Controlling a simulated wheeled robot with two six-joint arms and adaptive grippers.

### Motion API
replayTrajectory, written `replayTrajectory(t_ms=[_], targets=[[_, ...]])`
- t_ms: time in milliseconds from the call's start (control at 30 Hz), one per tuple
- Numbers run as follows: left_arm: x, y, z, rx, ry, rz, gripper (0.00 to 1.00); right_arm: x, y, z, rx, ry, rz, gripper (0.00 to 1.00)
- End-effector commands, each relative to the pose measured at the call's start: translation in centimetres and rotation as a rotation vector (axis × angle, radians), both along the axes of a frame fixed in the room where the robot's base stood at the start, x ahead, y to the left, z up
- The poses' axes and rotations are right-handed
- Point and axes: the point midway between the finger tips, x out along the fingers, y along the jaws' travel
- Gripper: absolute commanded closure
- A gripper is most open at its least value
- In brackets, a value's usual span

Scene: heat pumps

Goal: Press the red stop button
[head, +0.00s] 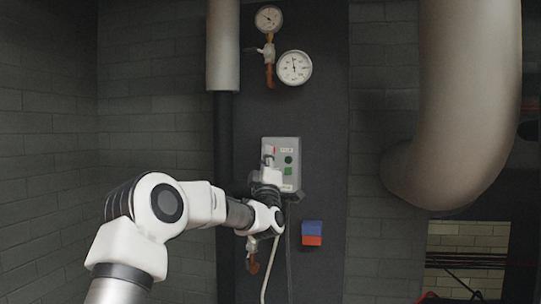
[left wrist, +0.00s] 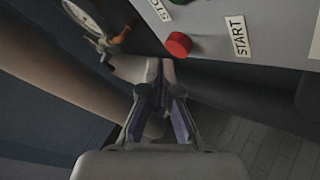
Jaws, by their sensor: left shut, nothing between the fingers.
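The red stop button (left wrist: 178,44) stands out from a grey control box (head: 292,150) on the dark wall panel. In the left wrist view it is just above and right of my left gripper's fingertips (left wrist: 160,70). A STOP label (left wrist: 159,8) and a START label (left wrist: 238,36) are near it. In the head view a bit of red (head: 270,150) shows at the box's left side, beside my left gripper (head: 268,162), which hides part of the box. The gripper is shut and empty. Contact with the button cannot be made out. My right gripper is not in view.
The box also carries a green button (head: 288,171). Two gauges (head: 294,67) hang above it. A vertical pipe (head: 222,45) runs at the left and a thick bent pipe (head: 460,100) at the right. A blue and red box (head: 312,228) is below.

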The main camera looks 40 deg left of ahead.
Motion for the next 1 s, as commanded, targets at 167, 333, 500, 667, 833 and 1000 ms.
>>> replayTrajectory(t_ms=[167, 333, 500, 667, 833, 1000], targets=[[0.0, 0.0, 0.1, 0.0, 0.0, 0.0, 1.0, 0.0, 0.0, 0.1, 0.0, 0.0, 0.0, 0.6], [-0.9, -0.5, -0.3, -0.001, -0.003, -0.001, 1.0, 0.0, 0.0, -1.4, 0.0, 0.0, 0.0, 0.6], [-2.4, -1.3, -0.4, -0.001, -0.003, -0.002, 1.0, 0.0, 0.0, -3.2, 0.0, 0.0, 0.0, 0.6], [-3.8, -2.1, -0.3, 0.0, -0.002, -0.001, 1.0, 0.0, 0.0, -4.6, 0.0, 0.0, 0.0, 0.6], [-4.4, -2.5, 0.0, 0.001, 0.0, 0.0, 1.0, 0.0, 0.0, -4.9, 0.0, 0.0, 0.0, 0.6], [-4.4, -2.4, 0.1, 0.001, 0.0, 0.0, 1.0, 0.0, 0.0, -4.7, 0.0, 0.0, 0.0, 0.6]])
